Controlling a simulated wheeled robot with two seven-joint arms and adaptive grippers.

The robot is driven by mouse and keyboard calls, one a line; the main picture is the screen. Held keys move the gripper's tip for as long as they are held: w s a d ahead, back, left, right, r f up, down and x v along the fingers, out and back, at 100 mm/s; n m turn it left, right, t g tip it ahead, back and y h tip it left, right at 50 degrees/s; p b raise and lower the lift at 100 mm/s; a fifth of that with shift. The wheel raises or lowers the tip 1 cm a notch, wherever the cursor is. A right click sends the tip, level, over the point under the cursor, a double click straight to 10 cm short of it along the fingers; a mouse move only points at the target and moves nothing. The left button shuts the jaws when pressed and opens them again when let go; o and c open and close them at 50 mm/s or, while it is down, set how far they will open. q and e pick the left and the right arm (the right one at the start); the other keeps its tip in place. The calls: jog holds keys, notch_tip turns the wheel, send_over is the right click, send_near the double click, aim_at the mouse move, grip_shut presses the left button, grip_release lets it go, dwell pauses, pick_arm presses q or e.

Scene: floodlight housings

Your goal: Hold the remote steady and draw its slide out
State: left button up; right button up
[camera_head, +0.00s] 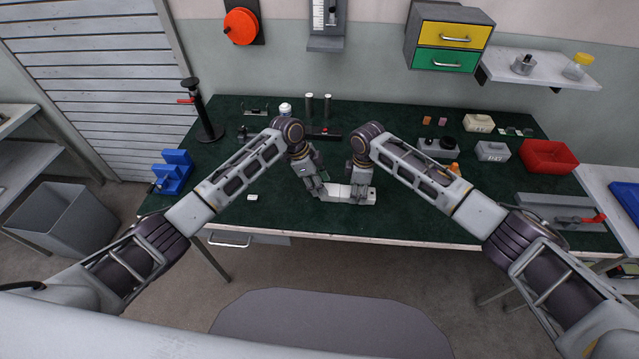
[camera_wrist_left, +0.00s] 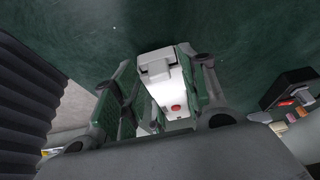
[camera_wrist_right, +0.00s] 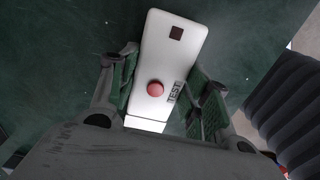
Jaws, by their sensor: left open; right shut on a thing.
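The white remote (camera_head: 368,196) lies on the green table near its front edge. The right wrist view shows its red button (camera_wrist_right: 155,88), a dark square and the word TEST. My right gripper (camera_head: 355,194) is shut on the remote's body, with a finger along each long side. A stepped white end piece, seemingly the slide (camera_wrist_left: 157,67), shows at the remote's left end in the left wrist view. My left gripper (camera_head: 321,191) is open around this end, one finger on each side. How far the slide sticks out is hard to tell.
A small white block (camera_head: 252,198) lies on the table to the left. A blue holder (camera_head: 174,172) and a black stand (camera_head: 205,120) are at the left end. A red bin (camera_head: 548,157) and several boxes stand at the right. The front middle around the remote is clear.

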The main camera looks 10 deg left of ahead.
pick_arm(q)
jog(key=shift+d+f, duration=0.1)
jog(key=shift+f, duration=0.1)
jog(key=shift+c, duration=0.4)
grip_shut()
jog(key=shift+a, duration=2.55)
jog(key=shift+o, duration=0.4)
grip_release()
jog(key=shift+d, duration=0.1)
